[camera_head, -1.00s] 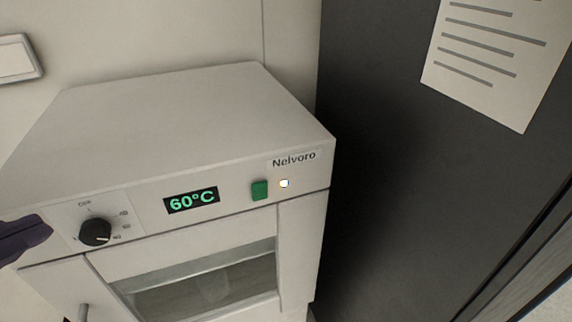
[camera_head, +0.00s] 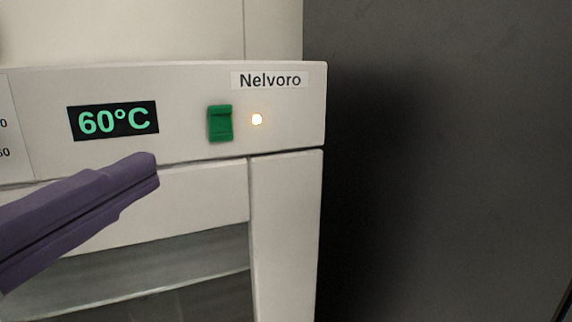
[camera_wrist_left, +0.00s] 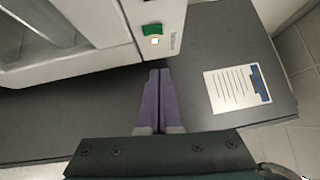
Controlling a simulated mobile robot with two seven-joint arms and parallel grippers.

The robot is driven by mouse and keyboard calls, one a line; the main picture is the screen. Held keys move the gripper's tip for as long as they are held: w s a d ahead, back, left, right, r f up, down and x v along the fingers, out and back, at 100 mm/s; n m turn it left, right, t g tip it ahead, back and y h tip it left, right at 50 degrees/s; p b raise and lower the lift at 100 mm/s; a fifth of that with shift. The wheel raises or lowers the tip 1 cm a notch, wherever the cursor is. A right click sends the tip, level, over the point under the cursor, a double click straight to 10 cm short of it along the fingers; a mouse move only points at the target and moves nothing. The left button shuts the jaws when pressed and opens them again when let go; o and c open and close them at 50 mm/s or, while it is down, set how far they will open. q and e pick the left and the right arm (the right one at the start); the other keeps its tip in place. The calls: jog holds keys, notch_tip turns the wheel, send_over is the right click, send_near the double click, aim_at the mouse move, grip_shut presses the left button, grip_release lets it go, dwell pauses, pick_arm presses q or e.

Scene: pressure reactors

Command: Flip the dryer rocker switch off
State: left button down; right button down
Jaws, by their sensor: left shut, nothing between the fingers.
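The dryer (camera_head: 290,210) is a white box with a "Nelvoro" label and a display (camera_head: 113,120) reading 60°C. Its green rocker switch (camera_head: 220,123) sits right of the display, with a lit indicator lamp (camera_head: 257,119) beside it. My left gripper (camera_head: 150,168) is shut and empty, its purple fingers in front of the dryer, below and left of the switch and apart from it. In the left wrist view the closed fingers (camera_wrist_left: 154,75) point toward the dryer front, and the green switch (camera_wrist_left: 152,29) shows just beyond the tips. My right gripper is not in view.
A dark grey panel (camera_head: 440,150) stands right of the dryer. The dryer's glass window (camera_head: 170,270) lies under the control strip. In the left wrist view a printed sheet (camera_wrist_left: 236,88) lies on the dark surface to the right.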

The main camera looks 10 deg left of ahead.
pick_arm(q)
jog(key=shift+d, duration=0.1)
dwell(0.3)
jog(key=p, duration=0.3)
send_near(231, 114)
jog(key=w+d, duration=0.2)
jog(key=d, duration=0.1)
jog(key=shift+w+a+r, duration=0.1)
jog(key=shift+w+a, duration=0.15)
jog(key=shift+w, duration=0.35)
jog(key=shift+w+a+r, duration=0.1)
jog(key=shift+w+a, duration=0.15)
jog(key=shift+w, duration=0.4)
jog(key=shift+w+a, duration=0.45)
jog(key=shift+w, duration=0.15)
